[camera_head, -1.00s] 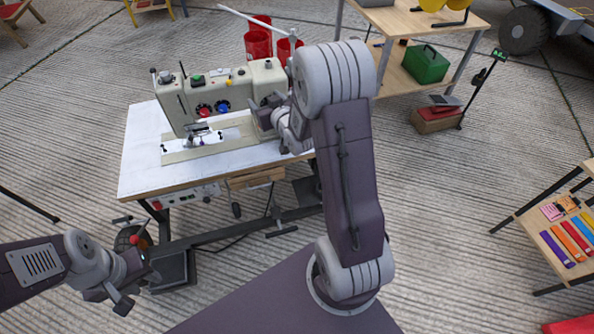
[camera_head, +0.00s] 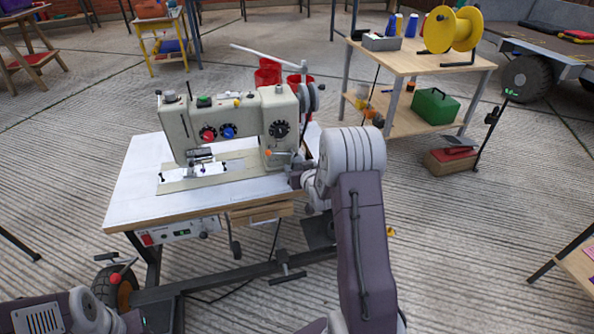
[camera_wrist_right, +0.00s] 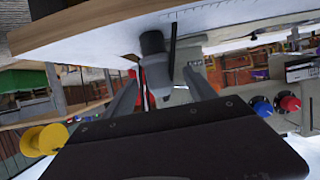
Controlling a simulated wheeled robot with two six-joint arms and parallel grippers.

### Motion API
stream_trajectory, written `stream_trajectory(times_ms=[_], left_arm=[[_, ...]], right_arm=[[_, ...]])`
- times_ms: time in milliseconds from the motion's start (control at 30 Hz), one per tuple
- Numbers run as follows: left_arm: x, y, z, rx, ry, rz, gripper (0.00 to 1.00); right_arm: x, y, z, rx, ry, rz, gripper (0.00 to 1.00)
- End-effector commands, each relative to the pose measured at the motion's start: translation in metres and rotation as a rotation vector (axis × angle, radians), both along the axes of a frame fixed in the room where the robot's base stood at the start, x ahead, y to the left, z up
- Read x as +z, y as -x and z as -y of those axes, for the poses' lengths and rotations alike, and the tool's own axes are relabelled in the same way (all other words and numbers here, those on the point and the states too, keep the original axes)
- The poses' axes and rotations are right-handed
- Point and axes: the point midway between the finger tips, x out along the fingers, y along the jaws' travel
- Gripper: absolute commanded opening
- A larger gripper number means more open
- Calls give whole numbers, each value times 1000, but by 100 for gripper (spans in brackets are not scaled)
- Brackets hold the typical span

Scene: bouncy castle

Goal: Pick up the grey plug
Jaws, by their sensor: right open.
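In the head view my right gripper (camera_head: 299,178) is at the right end of the white sewing table (camera_head: 135,190), next to the sewing machine (camera_head: 235,125). The plug cannot be made out clearly there behind my arm. My left gripper (camera_head: 130,322) is at the bottom left edge, mostly cut off.
A wooden table (camera_head: 420,60) with a yellow spool (camera_head: 452,30) and a green case (camera_head: 436,106) stands at the back right. Open floor lies right of my arm.

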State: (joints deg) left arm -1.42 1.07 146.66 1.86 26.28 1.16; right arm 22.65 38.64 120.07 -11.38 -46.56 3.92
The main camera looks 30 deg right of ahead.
Motion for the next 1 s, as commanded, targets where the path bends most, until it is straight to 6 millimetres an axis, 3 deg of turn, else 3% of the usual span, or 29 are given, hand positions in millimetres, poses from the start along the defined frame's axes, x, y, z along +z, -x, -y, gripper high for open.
stream_trajectory(times_ms=[33,100,233,467,700,1000], left_arm=[[-18,0,0,0,0,-1,36],[-27,0,0,0,0,-1,36],[-30,0,0,0,0,-1,36],[-28,0,0,0,0,0,36],[-28,0,0,0,0,0,36],[-28,0,0,0,0,-1,36]], right_arm=[[-14,-9,3,0,2,3,65],[-19,-20,6,1,2,2,65],[-20,-34,10,0,0,1,65],[-18,-36,10,0,0,-1,65],[-19,-35,10,0,1,-1,0],[-18,-35,10,0,0,-2,0]])
